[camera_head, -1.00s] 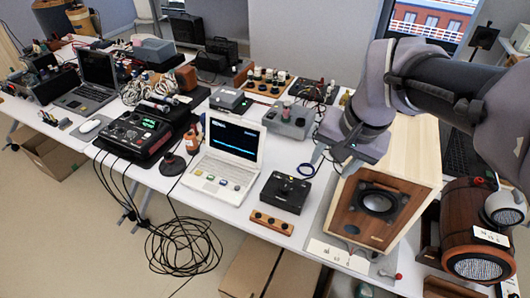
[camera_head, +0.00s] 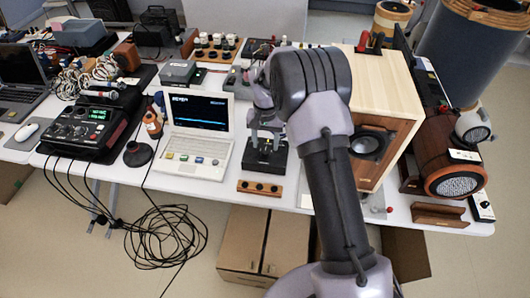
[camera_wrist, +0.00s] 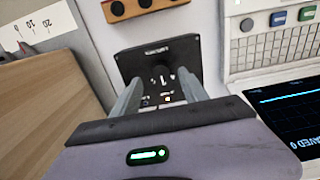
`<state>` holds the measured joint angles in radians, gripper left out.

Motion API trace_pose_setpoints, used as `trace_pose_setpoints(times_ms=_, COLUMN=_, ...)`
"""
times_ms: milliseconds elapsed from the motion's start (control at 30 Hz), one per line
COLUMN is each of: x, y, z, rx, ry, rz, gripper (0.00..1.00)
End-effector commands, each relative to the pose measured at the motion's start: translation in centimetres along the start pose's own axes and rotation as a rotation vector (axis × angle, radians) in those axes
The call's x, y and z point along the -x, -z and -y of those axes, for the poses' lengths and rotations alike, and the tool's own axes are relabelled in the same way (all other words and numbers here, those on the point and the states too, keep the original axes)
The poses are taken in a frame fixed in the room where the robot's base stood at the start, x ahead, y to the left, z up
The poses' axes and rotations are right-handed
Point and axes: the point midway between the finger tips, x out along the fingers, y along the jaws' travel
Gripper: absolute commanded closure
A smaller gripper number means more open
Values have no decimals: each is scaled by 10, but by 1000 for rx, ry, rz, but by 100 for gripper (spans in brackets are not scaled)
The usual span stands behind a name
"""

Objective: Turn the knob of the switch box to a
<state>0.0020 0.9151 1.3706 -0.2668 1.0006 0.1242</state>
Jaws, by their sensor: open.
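The black switch box (camera_head: 262,168) stands on the white table, right of the white laptop, partly covered by my gripper (camera_head: 265,136). In the wrist view the switch box (camera_wrist: 182,55) lies ahead with its small knob (camera_wrist: 160,73) near the middle of its face. My gripper (camera_wrist: 160,84) is open, its two grey fingers pointing towards the box, one on each side of the knob as seen in the picture. Nothing is held. I cannot tell how far the fingertips are above the face or whether they touch it. The letters on the face are too small to read.
The white laptop (camera_head: 195,155) stands close left of the box. A wooden strip with black knobs (camera_head: 260,189) lies at the table's front edge. A wooden speaker (camera_head: 375,90) stands to the right, partly behind my arm. Cardboard boxes (camera_head: 240,245) are under the table.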

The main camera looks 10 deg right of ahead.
Motion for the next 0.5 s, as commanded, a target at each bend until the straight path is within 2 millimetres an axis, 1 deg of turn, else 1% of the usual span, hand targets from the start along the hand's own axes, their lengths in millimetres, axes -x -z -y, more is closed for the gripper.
trace_pose_setpoints(times_ms=33, x=-13, y=0, z=0, rx=0, ry=0, rz=1, gripper=48)
trace_pose_setpoints(times_ms=100, x=-24, y=0, z=0, rx=0, ry=-1, rz=1, gripper=48)
trace_pose_setpoints(times_ms=200, x=-32, y=0, z=0, rx=0, ry=0, rz=0, gripper=48)
trace_pose_setpoints(times_ms=500, x=-34, y=0, z=0, rx=0, ry=0, rz=-1, gripper=48)
